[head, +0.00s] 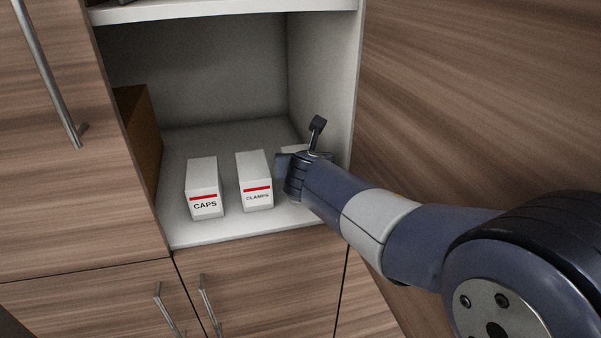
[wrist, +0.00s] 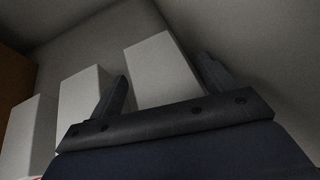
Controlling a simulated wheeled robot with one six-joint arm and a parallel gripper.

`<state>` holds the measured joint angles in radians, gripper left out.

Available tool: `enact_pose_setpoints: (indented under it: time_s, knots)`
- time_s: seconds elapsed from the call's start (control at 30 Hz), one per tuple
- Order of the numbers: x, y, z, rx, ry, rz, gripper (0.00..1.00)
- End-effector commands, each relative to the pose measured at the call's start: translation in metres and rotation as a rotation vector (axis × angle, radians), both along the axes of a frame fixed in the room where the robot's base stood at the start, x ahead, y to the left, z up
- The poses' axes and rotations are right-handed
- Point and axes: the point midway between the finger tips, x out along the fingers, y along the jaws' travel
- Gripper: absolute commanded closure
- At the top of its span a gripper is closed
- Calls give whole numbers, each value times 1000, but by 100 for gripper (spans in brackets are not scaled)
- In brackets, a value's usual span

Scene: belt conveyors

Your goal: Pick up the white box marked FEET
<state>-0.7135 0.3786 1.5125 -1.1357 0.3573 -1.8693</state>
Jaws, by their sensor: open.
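A white box (head: 291,149) at the right of the open shelf is mostly hidden behind my gripper (head: 300,146) in the head view. Its label is not visible, so I cannot read FEET on it. In the wrist view this white box (wrist: 155,58) lies between the two spread fingers of my gripper (wrist: 164,68). The fingers are open, one on each side of it; I cannot tell whether either touches it. No label reading FEET shows on any box.
A white box marked CLAMPS (head: 254,180) stands to the left, with one marked CAPS (head: 204,187) further left. A brown box (head: 138,130) is at the shelf's left side. The white cabinet wall (head: 325,90) is close on the right, and another shelf (head: 220,10) is above.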

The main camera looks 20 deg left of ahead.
Motion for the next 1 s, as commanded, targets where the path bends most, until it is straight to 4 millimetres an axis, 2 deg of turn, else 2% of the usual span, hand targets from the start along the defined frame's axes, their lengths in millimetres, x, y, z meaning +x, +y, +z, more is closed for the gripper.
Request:
enact_pose_setpoints:
  time_s: [0.07, 0.67, 1.0]
  knots:
    - [0, 0, 0, 0, 0, 0, 22]
    - [0, 0, -1, 0, 1, 0, 71]
    - [-1, 1, 3, 1, -1, 0, 71]
